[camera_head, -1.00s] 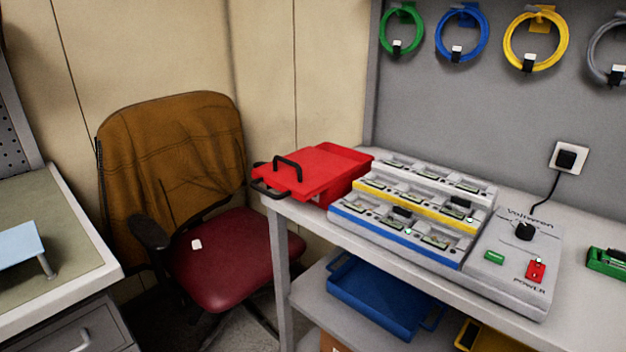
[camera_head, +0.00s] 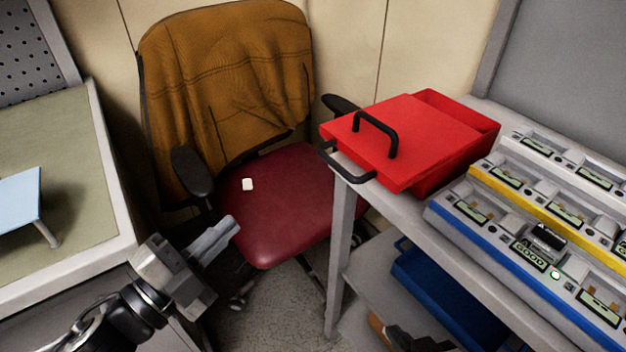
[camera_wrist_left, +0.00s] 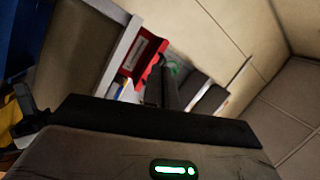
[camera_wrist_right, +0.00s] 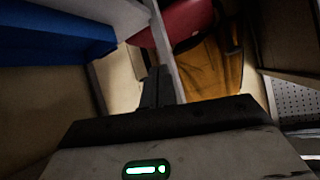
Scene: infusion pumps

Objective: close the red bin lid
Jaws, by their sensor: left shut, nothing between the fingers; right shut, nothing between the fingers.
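The red bin (camera_head: 455,168) stands on the left end of the grey bench. Its flat red lid (camera_head: 415,130) with a black arched handle (camera_head: 378,132) sits off to the left, overhanging the bench corner. A strip of the bin's inside is exposed at the back right. My left gripper (camera_head: 232,226) is shut and empty, low in front of the chair, well apart from the bin. Its fingers also show in the left wrist view (camera_wrist_left: 162,80). My right gripper shows in the right wrist view (camera_wrist_right: 157,82), shut and empty; I cannot make it out clearly in the head view.
A chair with a dark red seat (camera_head: 275,205) and an ochre jacket (camera_head: 230,85) stands left of the bench. Charging racks (camera_head: 545,215) stand right of the bin. A blue tray (camera_head: 430,285) is on the lower shelf. A green-topped table (camera_head: 75,160) is at left.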

